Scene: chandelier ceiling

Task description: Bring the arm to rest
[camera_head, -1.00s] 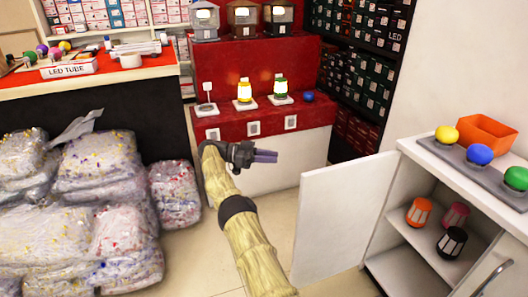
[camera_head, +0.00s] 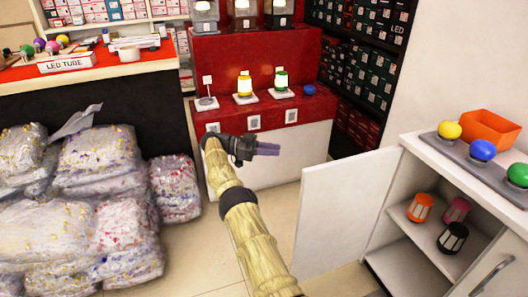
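My arm (camera_head: 246,232) rises from the bottom of the head view, covered in a pale yellow sleeve with dark bands. My gripper (camera_head: 277,149) points right, in front of the red-and-white display stand (camera_head: 225,121). Its purple fingers look close together, but the gap between them is too small to judge. I see nothing held in it.
An open white cabinet door (camera_head: 345,210) stands right of my arm. The cabinet holds several lanterns, including an orange one (camera_head: 420,207). Coloured balls and an orange bin (camera_head: 488,131) sit on its top. Stacked plastic bags (camera_head: 95,165) fill the left. Floor shows between.

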